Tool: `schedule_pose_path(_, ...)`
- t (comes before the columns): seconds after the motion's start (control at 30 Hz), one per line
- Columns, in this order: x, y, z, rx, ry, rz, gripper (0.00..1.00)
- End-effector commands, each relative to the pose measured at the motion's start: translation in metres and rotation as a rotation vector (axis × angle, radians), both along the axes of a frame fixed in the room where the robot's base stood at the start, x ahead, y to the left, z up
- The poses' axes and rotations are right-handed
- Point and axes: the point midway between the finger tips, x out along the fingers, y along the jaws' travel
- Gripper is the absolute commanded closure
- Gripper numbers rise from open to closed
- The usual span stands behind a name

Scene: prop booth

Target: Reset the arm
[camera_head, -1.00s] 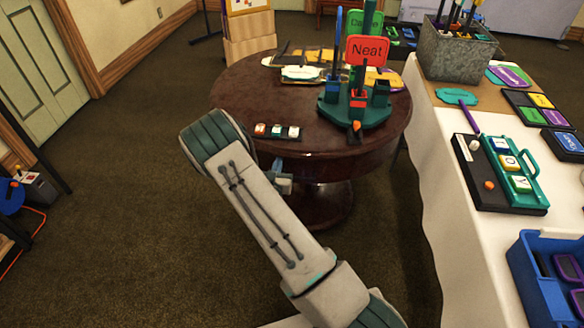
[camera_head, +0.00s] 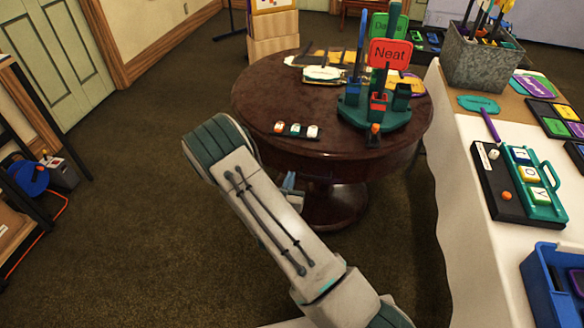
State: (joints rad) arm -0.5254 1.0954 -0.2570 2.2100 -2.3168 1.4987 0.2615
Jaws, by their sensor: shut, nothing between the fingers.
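My arm (camera_head: 258,213) reaches up from the bottom of the head view, its grey and green links bent at the elbow left of the round table. A small grey-blue part of my gripper (camera_head: 291,184) shows beside the forearm, in front of the table's edge and apart from the things on it. Most of the gripper is hidden behind the arm. It is shut and holds nothing.
The dark round table (camera_head: 262,100) bears a green stand (camera_head: 362,112) with a red "Neat" sign and a small strip of buttons (camera_head: 297,130). A white-covered table (camera_head: 462,225) stands right. A dark shelf (camera_head: 40,120) is at left. Carpet between is clear.

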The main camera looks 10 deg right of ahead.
Motion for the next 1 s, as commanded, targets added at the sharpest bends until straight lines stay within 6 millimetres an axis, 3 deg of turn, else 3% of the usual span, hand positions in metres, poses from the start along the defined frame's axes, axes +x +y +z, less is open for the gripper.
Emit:
schedule_pose_path(0.1,-0.025,0.013,-0.001,-0.001,0.004,0.003,1.00)
schedule_pose_path(0.3,-0.050,0.025,-0.001,-0.001,0.003,0.003,1.00)
schedule_pose_path(0.67,-0.057,0.026,0.003,0.003,-0.004,-0.010,1.00)
schedule_pose_path(0.77,-0.057,0.015,0.021,0.020,-0.025,-0.073,1.00)
schedule_pose_path(1.0,-0.081,-0.047,0.106,0.159,-0.139,-0.457,1.00)
